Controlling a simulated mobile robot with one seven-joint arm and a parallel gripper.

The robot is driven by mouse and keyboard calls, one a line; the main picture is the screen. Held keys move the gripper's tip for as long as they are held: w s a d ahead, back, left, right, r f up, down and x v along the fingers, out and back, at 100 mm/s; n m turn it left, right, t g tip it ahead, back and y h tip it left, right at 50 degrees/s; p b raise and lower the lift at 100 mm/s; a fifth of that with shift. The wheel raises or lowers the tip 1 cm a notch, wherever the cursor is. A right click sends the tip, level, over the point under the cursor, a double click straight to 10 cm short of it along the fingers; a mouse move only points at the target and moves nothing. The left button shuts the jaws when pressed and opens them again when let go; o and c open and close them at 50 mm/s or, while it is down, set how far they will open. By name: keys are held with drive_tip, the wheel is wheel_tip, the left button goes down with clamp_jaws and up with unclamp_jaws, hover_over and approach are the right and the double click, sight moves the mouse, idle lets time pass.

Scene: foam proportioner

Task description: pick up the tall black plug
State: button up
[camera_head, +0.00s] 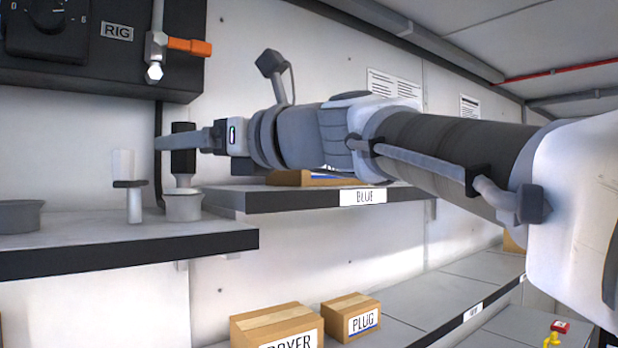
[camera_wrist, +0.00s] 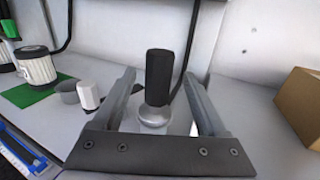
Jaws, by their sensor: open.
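The tall black plug (camera_wrist: 159,72) stands upright in a round light-grey base (camera_wrist: 153,115) on the shelf. In the head view the plug (camera_head: 183,162) rises above its grey cup-like base (camera_head: 184,207). My gripper (camera_head: 158,143) is level and open, reaching in from the right at the plug's upper part. One finger crosses in front of the plug in the head view. In the wrist view the fingers of my gripper (camera_wrist: 158,76) lie left and right of the plug, with visible gaps. Nothing is held.
A white cylinder with a dark collar (camera_head: 134,204) stands left of the plug, near a grey bowl (camera_head: 20,217). A black cable (camera_head: 158,170) runs down close behind the plug. The RIG panel (camera_head: 100,70) hangs above. A cardboard box (camera_wrist: 305,105) sits at right in the wrist view.

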drive_tip(key=p+x, duration=0.1)
drive_tip(key=x, duration=0.4)
drive_tip(key=shift+a, duration=0.15)
clamp_jaws()
